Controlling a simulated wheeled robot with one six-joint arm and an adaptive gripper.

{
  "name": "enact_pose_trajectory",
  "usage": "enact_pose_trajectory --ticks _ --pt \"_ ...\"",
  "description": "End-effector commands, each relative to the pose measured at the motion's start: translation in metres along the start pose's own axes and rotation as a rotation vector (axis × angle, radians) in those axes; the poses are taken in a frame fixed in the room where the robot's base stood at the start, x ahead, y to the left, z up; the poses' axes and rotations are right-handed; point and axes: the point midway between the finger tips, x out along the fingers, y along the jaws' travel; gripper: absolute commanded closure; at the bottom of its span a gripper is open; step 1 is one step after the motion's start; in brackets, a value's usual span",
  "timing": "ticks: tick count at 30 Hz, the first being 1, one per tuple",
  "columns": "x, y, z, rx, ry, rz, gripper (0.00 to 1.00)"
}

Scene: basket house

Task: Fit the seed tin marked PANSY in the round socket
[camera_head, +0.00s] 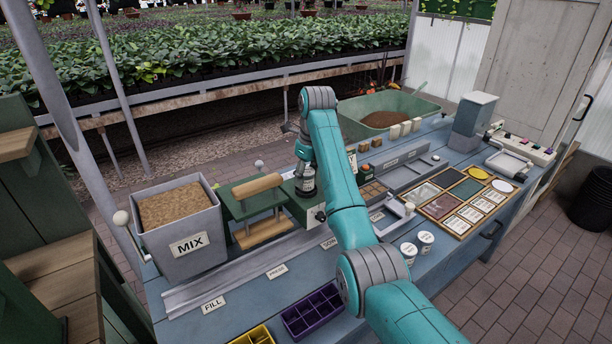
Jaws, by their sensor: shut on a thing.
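My gripper (306,188) points down over the green block of the middle station, behind the SOW label (329,243). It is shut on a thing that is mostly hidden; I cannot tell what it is. Two white round tins, one (409,251) nearer and one (426,239) just behind it, stand on the blue bench (375,272) right of my arm. They carry dark print that is too small to read, so I cannot tell which tin is marked PANSY. I cannot make out the round socket; my gripper and arm cover part of the station.
A grey MIX hopper (186,228) and a green press (255,205) with wooden bars stand left of my gripper. A purple divided tray (312,308) lies at the front edge. A framed board of cards (462,202) lies at the right. A green barrow (388,108) stands behind.

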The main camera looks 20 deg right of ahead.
Motion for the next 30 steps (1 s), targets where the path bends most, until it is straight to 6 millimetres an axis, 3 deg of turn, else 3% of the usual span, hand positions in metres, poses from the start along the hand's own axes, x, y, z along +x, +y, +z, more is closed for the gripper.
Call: enact_pose_trajectory --ticks 30 --pt "0.0084 0.0000 -0.0013 0.000 0.000 0.000 0.86"
